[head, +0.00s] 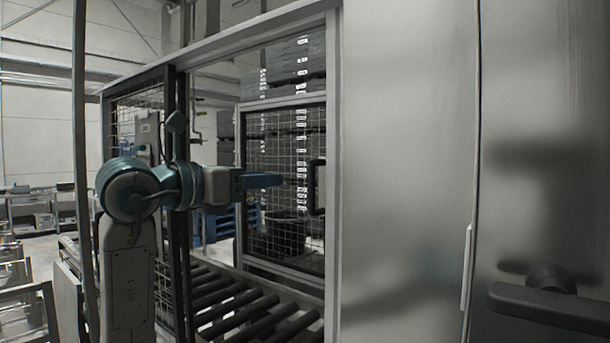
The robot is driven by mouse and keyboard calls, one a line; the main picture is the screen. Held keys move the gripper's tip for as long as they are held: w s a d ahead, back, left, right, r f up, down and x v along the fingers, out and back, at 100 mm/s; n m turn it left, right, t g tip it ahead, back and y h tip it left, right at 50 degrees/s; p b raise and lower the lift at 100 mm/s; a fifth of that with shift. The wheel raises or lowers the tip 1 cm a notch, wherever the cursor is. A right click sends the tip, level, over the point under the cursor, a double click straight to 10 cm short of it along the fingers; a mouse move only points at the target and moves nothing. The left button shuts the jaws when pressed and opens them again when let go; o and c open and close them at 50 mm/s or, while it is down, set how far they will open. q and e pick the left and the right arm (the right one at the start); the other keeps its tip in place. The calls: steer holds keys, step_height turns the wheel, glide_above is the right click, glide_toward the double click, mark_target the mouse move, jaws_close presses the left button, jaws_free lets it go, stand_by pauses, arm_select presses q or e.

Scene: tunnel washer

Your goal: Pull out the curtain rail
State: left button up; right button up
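I cannot make out a curtain rail for certain in the head view. My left gripper (262,181) reaches in from the left at mid-height, its blue fingers pointing right. It is seen side-on, so the gap between the fingers does not show. Nothing is visibly held in it. A dark upright handle (316,187) on a wire-mesh door (284,240) is just right of the fingertips in the picture. A small space shows between them, and the depth between them is unclear. My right gripper is not in view.
A roller conveyor (235,308) runs below my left arm. Large brushed-metal panels (405,150) fill the right side, with a dark lever handle (545,303) at lower right. A grey frame post (332,130) borders the mesh door. Blue pallets (222,223) stand behind.

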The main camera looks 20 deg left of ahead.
mark_target(310, 176)
arm_select(q)
steer(key=p+x, duration=0.4)
steer(key=x, duration=0.5)
steer(key=shift+w+d, duration=0.15)
steer(key=shift+d, duration=0.1)
steer(key=shift+w+d, duration=0.15)
steer(key=shift+w, duration=0.25)
steer(key=shift+c, duration=0.2)
jaws_close()
